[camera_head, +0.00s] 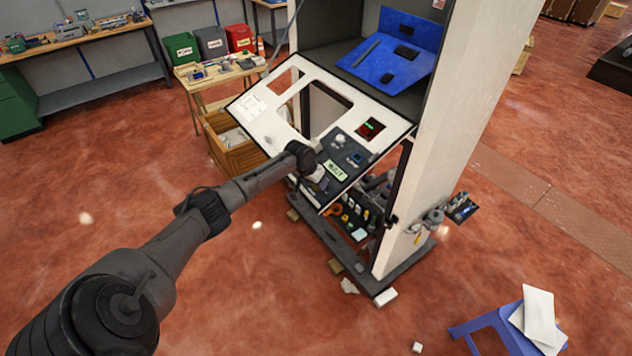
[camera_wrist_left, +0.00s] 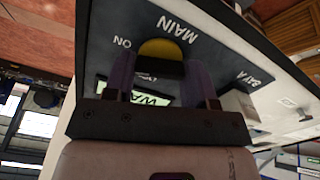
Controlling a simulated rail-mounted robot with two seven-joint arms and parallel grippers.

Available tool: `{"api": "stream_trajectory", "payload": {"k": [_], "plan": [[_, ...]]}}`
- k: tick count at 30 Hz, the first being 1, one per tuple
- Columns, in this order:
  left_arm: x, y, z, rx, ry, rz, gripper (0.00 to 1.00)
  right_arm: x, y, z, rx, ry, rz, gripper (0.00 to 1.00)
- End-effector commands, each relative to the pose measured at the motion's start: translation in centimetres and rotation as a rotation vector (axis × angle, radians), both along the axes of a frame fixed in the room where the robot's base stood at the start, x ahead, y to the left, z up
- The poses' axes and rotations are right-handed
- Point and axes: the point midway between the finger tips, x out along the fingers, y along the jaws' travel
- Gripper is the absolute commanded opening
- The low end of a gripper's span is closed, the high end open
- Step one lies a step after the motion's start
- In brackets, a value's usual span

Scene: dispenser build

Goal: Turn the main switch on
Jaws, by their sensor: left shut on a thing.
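The main switch (camera_wrist_left: 160,47) is a yellow disc with a dark bar handle on the dark panel, in the left wrist view. The labels MAIN and ON show beside it, and another small label is partly hidden by the handle. My left gripper (camera_wrist_left: 158,74) is shut on the switch handle, one finger on each side. In the head view my left gripper (camera_head: 309,166) is at the lower part of the tilted control panel (camera_head: 272,125) and hides the switch. My right gripper is in neither view.
A tall white cabinet side (camera_head: 450,120) stands to the right. A blue stool (camera_head: 505,328) with white sheets is at the lower right. The red floor in front is mostly clear.

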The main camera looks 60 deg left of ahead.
Motion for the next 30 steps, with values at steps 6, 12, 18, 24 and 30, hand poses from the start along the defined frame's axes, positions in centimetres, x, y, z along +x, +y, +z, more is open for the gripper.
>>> {"api": "stream_trajectory", "payload": {"k": [6, 12, 18, 24, 30], "plan": [[-0.02, 0.01, -0.11, 0.057, 0.004, -0.141, 0.27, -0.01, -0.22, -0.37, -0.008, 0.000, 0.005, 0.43], [-0.03, 0.02, -0.10, 0.091, 0.008, -0.228, 0.27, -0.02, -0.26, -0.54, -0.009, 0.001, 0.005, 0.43], [-0.03, 0.02, -0.07, 0.111, 0.009, -0.276, 0.27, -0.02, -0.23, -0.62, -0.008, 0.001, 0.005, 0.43], [-0.03, 0.02, -0.07, 0.118, 0.010, -0.293, 0.27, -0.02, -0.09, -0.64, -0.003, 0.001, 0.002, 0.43], [-0.02, 0.03, -0.06, 0.119, 0.010, -0.296, 0.27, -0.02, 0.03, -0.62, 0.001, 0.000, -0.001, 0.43]]}}
